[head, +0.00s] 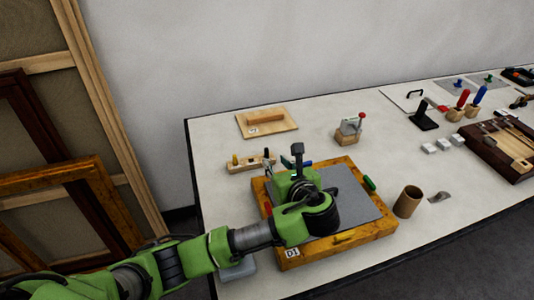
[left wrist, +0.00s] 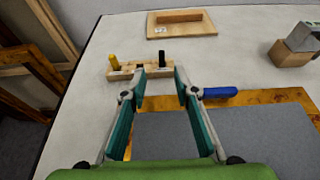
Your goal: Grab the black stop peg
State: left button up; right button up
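The black stop peg (left wrist: 162,57) stands upright in a pale wooden block (left wrist: 124,73), at its right end, in the left wrist view. A yellow peg (left wrist: 113,62) stands at the block's other end. My left gripper (left wrist: 160,82) is open and empty. Its fingers point toward the block, with the black peg beyond the gap between them. In the head view the block (head: 246,164) lies behind the wooden frame, and my left gripper (head: 281,164) is over the frame's back edge, partly hidden by my own wrist. My right gripper is in neither view.
An orange wooden frame (head: 378,229) with a grey panel lies under my left arm. A blue handle (left wrist: 219,92) is close to the right finger. Behind are a board with a wooden bar (head: 265,116) and a small clamp block (head: 348,130). A brown cup (head: 408,201) stands right.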

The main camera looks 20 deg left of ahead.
aim_at(267, 150)
pick_arm(q)
jog(key=x, duration=0.4)
jog(key=shift+w+a+f, duration=0.1)
jog(key=shift+w+a, duration=0.15)
jog(key=shift+w, duration=0.2)
jog(key=p+x, duration=0.1)
jog(key=x, duration=0.3)
jog(key=shift+w, duration=0.25)
jog(key=shift+w+a, duration=0.1)
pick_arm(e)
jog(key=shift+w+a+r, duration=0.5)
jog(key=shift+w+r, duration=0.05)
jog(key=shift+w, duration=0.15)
pick_arm(q)
grip_shut()
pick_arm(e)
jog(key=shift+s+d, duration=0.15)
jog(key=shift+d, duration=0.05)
